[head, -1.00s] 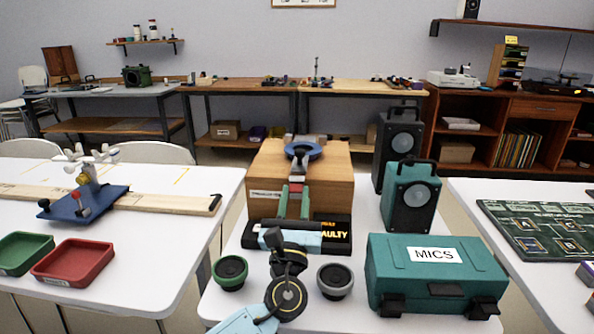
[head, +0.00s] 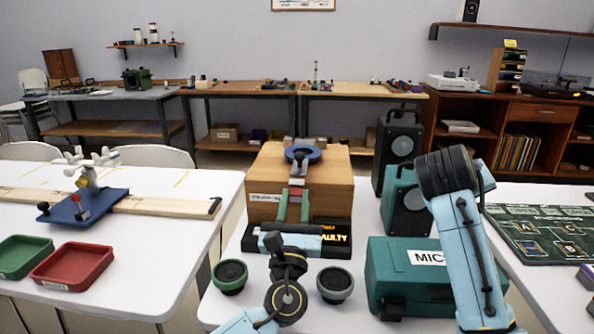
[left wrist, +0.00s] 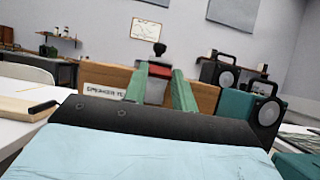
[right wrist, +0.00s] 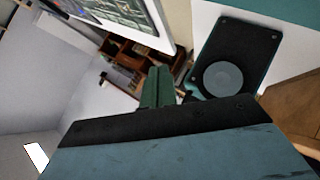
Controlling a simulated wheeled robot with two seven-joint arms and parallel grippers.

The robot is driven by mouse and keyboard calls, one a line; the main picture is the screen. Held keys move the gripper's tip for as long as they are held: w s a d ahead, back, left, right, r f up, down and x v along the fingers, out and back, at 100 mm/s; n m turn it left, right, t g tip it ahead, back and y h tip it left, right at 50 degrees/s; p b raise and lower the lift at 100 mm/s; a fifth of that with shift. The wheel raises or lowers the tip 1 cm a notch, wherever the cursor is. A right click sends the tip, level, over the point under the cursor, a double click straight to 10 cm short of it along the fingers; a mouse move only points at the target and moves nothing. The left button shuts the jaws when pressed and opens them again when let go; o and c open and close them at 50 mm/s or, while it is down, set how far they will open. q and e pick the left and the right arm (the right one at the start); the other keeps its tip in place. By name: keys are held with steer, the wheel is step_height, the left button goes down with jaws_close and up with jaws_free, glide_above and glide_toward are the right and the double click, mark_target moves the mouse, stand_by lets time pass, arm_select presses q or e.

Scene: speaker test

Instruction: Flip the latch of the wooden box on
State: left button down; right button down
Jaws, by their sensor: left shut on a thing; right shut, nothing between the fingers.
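The wooden box (head: 335,185) stands on the middle table, with a label on its front face and a blue ring-shaped part on top. Its latch (head: 298,170) is a grey lever with a black knob and a red band, at the box front. In the left wrist view the latch (left wrist: 158,72) stands up between the green fingers. My left gripper (head: 294,203) is shut on the latch; its body hides the latch's lower part. My right gripper (right wrist: 157,87) is shut and empty in the right wrist view, fingers together; I cannot make it out in the head view.
A teal MICS case (head: 390,262) and a teal speaker (head: 400,205) stand right of the box, partly behind my right arm. A black FAULTY tray (head: 338,238) sits before the box.

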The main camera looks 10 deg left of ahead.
steer(key=w+a+r+t+y, duration=0.1)
steer(key=a+r+y, duration=0.15)
steer(key=a, duration=0.65)
steer(key=w+a+r+t+y, duration=0.15)
steer(key=a+r, duration=0.25)
steer(key=a, duration=0.4)
steer(key=m+g+y, duration=0.2)
steer(key=y, duration=0.1)
glide_toward(297, 181)
steer(key=shift+t, duration=0.25)
steer(key=x, duration=0.5)
steer(key=w+r+x, duration=0.1)
steer(key=x, duration=0.2)
steer(key=shift+w+f, duration=0.15)
steer(key=shift+w, duration=0.05)
